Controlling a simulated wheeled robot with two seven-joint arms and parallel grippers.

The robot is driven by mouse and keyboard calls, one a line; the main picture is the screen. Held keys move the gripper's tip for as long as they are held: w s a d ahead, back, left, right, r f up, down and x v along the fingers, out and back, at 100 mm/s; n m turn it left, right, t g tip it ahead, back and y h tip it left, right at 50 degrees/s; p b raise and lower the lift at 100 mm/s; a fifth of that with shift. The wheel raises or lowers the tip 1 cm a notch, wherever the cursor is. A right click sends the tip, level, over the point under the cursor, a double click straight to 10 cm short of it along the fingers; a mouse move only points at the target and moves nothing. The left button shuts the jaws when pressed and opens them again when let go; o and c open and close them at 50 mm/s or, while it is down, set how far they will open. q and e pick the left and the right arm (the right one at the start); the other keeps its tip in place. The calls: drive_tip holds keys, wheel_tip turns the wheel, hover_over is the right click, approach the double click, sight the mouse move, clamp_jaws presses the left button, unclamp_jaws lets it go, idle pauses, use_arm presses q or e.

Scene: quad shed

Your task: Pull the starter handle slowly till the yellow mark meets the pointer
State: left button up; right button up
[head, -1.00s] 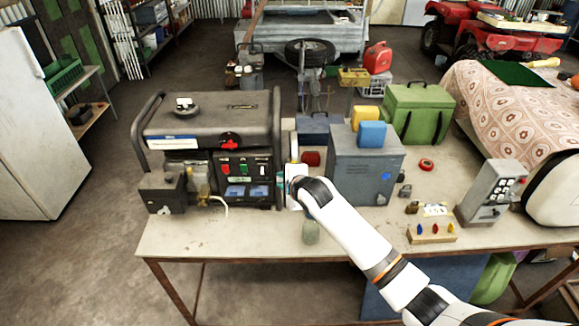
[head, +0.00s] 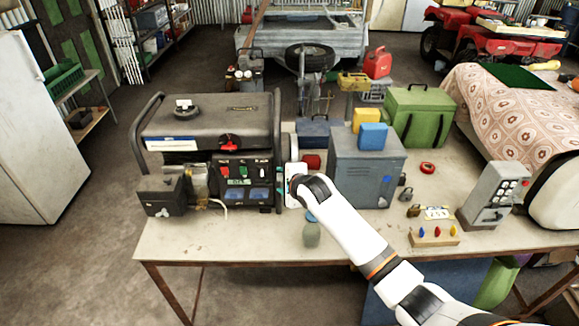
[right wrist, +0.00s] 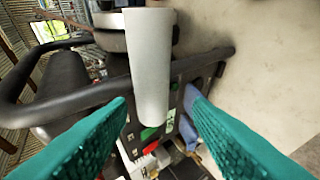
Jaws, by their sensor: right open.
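The dark generator (head: 215,125) stands on the left of the bench, with its control panel facing me. My right gripper (head: 282,184) is at the generator's right side, its teal fingers partly hidden by my own wrist. In the right wrist view the two fingers are apart. A pale grey cylinder (right wrist: 148,60), perhaps the starter handle, runs between them in the picture; I cannot tell whether either finger touches it. I cannot make out the yellow mark or the pointer. My left gripper is not in view.
A grey metal box (head: 365,170) stands close on the right of my right gripper, with blue and yellow blocks on top. The bench's front left (head: 215,240) is clear.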

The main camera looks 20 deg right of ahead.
drive_tip(key=shift+r, duration=0.1)
drive_tip(key=b+v, duration=0.2)
drive_tip(key=v, duration=1)
drive_tip(key=s+f+n+g+h, duration=0.1)
drive_tip(key=s+f+n+g, duration=0.2)
drive_tip(key=s+f+n, duration=0.55)
drive_tip(key=s+f+n+g, duration=0.15)
drive_tip(key=s+n, duration=0.35)
drive_tip(key=s, duration=0.8)
drive_tip(key=s+f+n+g+h, duration=0.1)
drive_tip(key=s+f+n+g, duration=0.5)
drive_tip(key=s, duration=0.5)
wheel_tip(320, 180, down, 28)
drive_tip(key=s+n+t+b, duration=0.1)
drive_tip(key=n+b, duration=0.1)
drive_tip(key=b, duration=0.2)
drive_tip(key=s+d+f+b, duration=0.1)
drive_tip(key=s+f, duration=0.7)
drive_tip(key=f, duration=0.1)
drive_tip(key=s+d+f+g+b, duration=0.1)
drive_tip(key=s+d+f, duration=0.1)
drive_tip(key=s+f, duration=0.7)
drive_tip(key=shift+d+f, duration=0.35)
drive_tip(key=shift+f, duration=0.45)
